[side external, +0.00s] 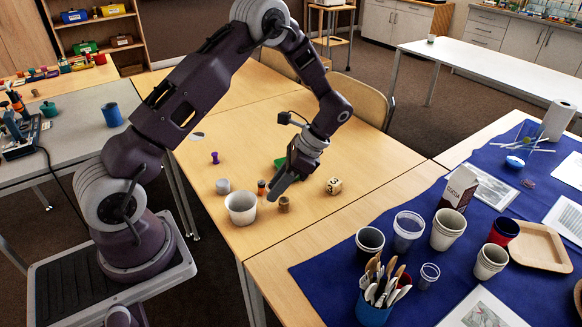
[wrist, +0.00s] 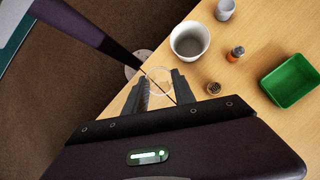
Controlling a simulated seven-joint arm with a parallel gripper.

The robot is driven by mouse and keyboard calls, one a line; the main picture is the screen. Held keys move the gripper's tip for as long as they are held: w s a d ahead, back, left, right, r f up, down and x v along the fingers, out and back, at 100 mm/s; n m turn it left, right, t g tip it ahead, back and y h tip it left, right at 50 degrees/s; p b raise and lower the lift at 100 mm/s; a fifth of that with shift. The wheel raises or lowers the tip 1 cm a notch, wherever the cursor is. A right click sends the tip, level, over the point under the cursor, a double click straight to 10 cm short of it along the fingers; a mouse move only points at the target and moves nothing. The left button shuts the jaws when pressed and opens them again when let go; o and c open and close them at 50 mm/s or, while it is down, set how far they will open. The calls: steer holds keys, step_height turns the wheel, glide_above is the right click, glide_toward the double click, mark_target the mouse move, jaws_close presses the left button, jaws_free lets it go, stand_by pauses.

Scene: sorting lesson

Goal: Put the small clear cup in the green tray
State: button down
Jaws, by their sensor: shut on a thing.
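The small clear cup (wrist: 161,75) shows faintly between the fingertips in the wrist view, past the table's edge in that picture. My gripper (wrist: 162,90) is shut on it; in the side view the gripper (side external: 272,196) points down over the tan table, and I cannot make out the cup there. The green tray (wrist: 291,82) stands empty on the table, to the right of the gripper in the wrist view. In the side view the tray (side external: 280,164) is partly hidden behind my wrist.
Near the gripper stand a white bucket (side external: 241,208), a grey cup (side external: 223,186), a small orange-banded bottle (wrist: 235,54) and a brown cylinder (wrist: 213,89). A wooden die (side external: 334,186) sits to the right. A blue cloth (side external: 340,265) holds cups and cutlery. Table is clear behind the tray.

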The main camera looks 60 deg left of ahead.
steer(key=w+a+f+n+t+h, duration=0.25)
steer(key=w+n+h, duration=0.2)
steer(key=n, duration=0.65)
steer(key=w+a+f+n+t+h, duration=0.1)
steer(key=w+f+n+t+h, duration=0.3)
steer(key=n, duration=0.6)
steer(key=w+a+r+n+t+y, duration=0.1)
steer(key=w+a+r+n+y, duration=0.15)
steer(key=w+a+n, duration=0.4)
steer(key=w+a+r+n+t+y, duration=0.1)
steer(key=w+a+r+n+y, duration=0.15)
steer(key=a+n, duration=0.75)
steer(key=f+n, duration=0.1)
steer(key=f, duration=0.2)
steer(key=d+f, duration=0.1)
steer(key=f, duration=0.2)
steer(key=w+f+n+y, duration=0.1)
steer(key=f, duration=0.3)
steer(key=shift+d+n, duration=0.15)
steer(key=shift+n, duration=0.2)
steer(key=shift+f, duration=0.1)
steer(key=c, duration=1)
jaws_free()
steer(key=shift+c, duration=0.2)
